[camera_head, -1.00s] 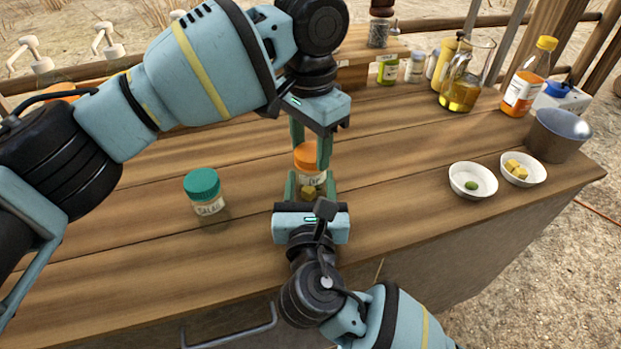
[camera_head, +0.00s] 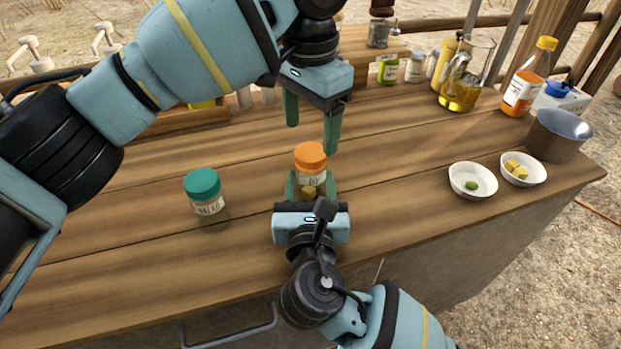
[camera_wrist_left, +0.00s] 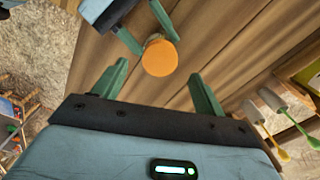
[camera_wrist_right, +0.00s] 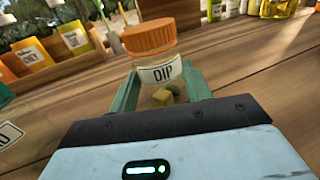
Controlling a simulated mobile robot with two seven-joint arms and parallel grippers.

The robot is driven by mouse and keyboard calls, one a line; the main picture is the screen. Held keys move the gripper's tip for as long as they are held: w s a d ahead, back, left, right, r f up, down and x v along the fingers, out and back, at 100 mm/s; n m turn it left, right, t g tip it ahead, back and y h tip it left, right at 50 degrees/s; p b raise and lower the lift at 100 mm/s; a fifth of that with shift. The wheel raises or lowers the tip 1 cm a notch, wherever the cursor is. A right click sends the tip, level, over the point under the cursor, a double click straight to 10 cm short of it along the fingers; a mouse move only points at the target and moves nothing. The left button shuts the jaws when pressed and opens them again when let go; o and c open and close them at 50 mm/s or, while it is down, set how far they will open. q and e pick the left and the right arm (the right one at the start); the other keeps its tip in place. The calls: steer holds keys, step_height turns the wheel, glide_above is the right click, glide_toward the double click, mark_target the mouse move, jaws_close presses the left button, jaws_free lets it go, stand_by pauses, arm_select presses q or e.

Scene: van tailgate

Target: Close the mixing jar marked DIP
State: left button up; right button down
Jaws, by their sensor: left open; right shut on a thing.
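The jar marked DIP (camera_head: 311,180) stands upright on the wooden worktop with an orange lid (camera_head: 310,156) on its top. Its label and some yellow and green pieces inside show in the right wrist view (camera_wrist_right: 160,72). My right gripper (camera_head: 311,192) is shut around the jar's body from the front. My left gripper (camera_head: 312,135) is open and empty, above and behind the lid, apart from it. In the left wrist view the orange lid (camera_wrist_left: 160,57) lies beyond the open fingers. Whether the lid is fully tight cannot be told.
A jar with a green lid (camera_head: 203,191) stands to the left. Two white bowls (camera_head: 473,181) with small pieces and a metal pot (camera_head: 557,135) are at the right. An oil jug (camera_head: 466,80) and bottles stand at the back. The worktop between is clear.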

arm_select(q)
step_height(320, 180, up, 8)
stand_by(0.5)
arm_select(e)
steer(key=c, duration=0.6)
jaws_free()
steer(key=s, duration=0.7)
steer(key=shift+s+p, duration=0.3)
steer(key=shift+s, duration=0.1)
arm_select(q)
steer(key=shift+r, duration=0.45)
steer(key=shift+s, duration=0.15)
